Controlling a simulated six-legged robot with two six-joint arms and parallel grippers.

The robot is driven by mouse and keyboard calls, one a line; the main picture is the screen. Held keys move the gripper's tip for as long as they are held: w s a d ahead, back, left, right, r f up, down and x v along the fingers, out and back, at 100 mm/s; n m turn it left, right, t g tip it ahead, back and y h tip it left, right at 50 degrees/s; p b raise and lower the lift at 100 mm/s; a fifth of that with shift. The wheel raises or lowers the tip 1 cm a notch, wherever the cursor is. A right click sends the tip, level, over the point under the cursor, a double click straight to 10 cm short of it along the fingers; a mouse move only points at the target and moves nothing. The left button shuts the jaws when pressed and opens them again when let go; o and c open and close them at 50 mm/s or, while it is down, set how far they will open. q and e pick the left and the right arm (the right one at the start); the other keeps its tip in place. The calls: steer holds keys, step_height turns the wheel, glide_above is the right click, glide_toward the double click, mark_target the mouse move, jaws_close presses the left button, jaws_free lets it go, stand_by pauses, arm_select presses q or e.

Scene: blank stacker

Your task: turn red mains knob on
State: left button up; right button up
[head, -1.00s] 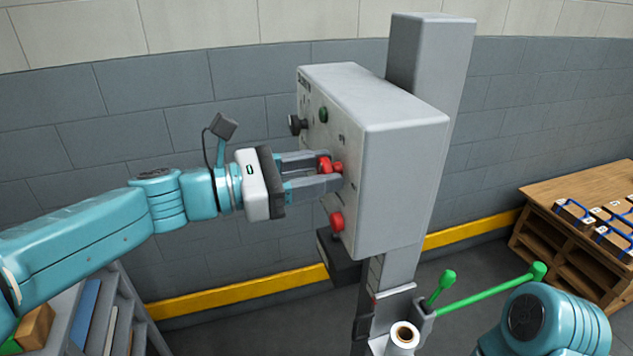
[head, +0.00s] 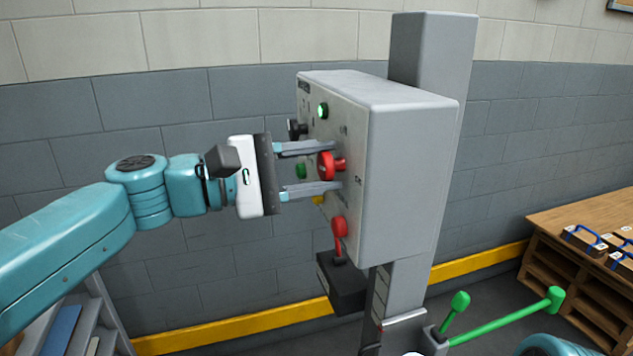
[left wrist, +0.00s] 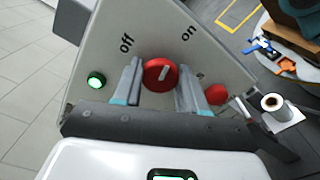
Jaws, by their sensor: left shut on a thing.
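The red mains knob (head: 326,165) is on the front face of the grey control box (head: 415,150). In the left wrist view the knob (left wrist: 160,74) has a pale pointer mark tilted up and right, toward the printed "on" and away from "off". My left gripper (head: 330,168) is shut on the knob, one finger on each side; it also shows in the left wrist view (left wrist: 158,82). A green lamp (head: 322,110) on the box is lit, and it glows in the left wrist view too (left wrist: 96,80). My right gripper is out of view.
A red lever (head: 339,230) sits below the knob, above a dark box (head: 342,284). A black knob (head: 297,129) and a green button (head: 300,171) are nearby. Green-handled levers (head: 505,315) stand at lower right. A wooden bench (head: 570,222) is at right.

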arm_select(q)
steer(key=shift+f+m+b, duration=0.1)
steer(key=shift+m+b, duration=0.65)
steer(key=shift+m, duration=0.85)
steer(key=o, duration=1.1)
steer(key=shift+c, duration=0.2)
steer(key=v, duration=1.6)
steer(key=shift+a, duration=0.2)
